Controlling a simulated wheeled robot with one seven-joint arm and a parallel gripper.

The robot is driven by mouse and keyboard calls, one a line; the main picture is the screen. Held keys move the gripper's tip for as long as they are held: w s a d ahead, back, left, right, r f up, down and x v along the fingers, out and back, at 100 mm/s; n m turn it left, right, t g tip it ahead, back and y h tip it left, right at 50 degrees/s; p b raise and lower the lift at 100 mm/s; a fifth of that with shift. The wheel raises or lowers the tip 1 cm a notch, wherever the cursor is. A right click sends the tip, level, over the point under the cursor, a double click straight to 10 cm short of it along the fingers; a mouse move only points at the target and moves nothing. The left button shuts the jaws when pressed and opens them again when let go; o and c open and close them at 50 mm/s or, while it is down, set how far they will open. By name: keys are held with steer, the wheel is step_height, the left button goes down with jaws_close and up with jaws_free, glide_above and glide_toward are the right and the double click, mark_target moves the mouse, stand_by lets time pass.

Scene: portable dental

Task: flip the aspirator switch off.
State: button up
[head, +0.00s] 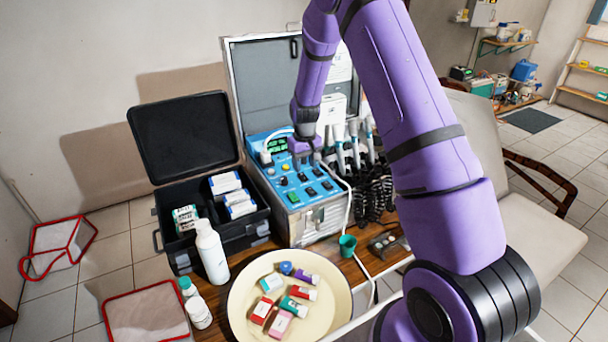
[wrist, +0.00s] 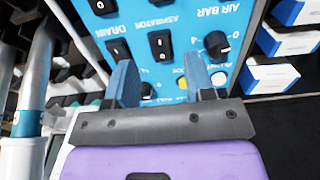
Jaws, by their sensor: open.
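The blue control panel (head: 287,182) belongs to the metal dental case, and its tilted face also fills the top of the wrist view (wrist: 188,65). In the wrist view a black rocker switch (wrist: 160,44) sits beside the ASPIRATOR label. I cannot tell which way it is tipped. My gripper (wrist: 161,75) is open and empty, with one finger on each side below this switch in the picture. In the head view my gripper (head: 303,152) is over the upper part of the panel. Contact with the panel cannot be made out.
Another rocker (wrist: 117,48) is by the DRAIN label, close to the left finger. A black knob (wrist: 216,43) is under AIR BAR. Dental handpieces (head: 350,142) stand right of the panel. An open black case (head: 180,250) stands left. A bowl (head: 342,312) is in front.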

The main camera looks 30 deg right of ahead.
mark_target(305, 178)
steer(key=shift+f, duration=2.2)
